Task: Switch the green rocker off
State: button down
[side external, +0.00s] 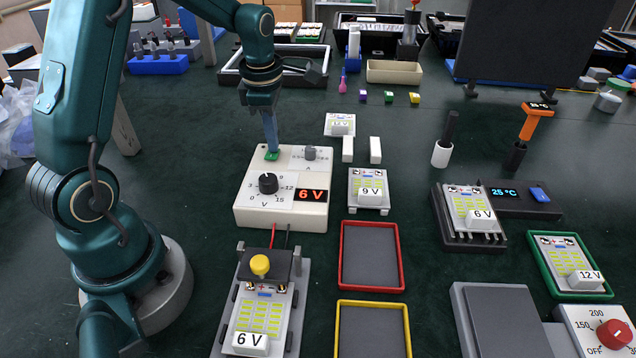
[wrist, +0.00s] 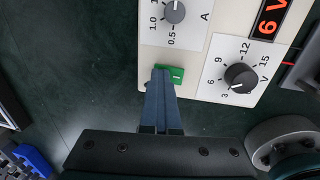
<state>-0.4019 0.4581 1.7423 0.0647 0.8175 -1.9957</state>
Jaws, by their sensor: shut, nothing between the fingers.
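The green rocker (side external: 271,156) sits on the top face of a white power supply box (side external: 243,206), near its far left corner. In the wrist view the rocker (wrist: 176,75) shows a small white mark on its right half. My gripper (side external: 270,146) is shut and empty, pointing down with its tips at the rocker. In the wrist view the gripper tips (wrist: 161,70) cover the rocker's left half; I cannot tell whether they press on it. The box's display (side external: 311,195) is lit and reads 6 V.
A black voltage knob (side external: 268,183) and a smaller grey knob (side external: 310,153) stand up from the box. A fixture with a yellow button (side external: 260,265) is in front, wired to the box. A red-rimmed tray (side external: 343,256) lies to the right. The mat left of the box is clear.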

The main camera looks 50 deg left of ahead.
aim_at(271, 156)
jog(key=shift+s+d+f, duration=0.15)
jog(key=shift+s+d, duration=0.45)
jog(key=shift+r, duration=0.3)
notch_tip(271, 156, up, 14)
jog(key=s+d, duration=0.1)
jog(key=shift+f, duration=0.25)
jog(key=shift+w+a+r, duration=0.15)
jog(key=shift+w+a, duration=0.3)
jog(key=shift+a, duration=0.05)
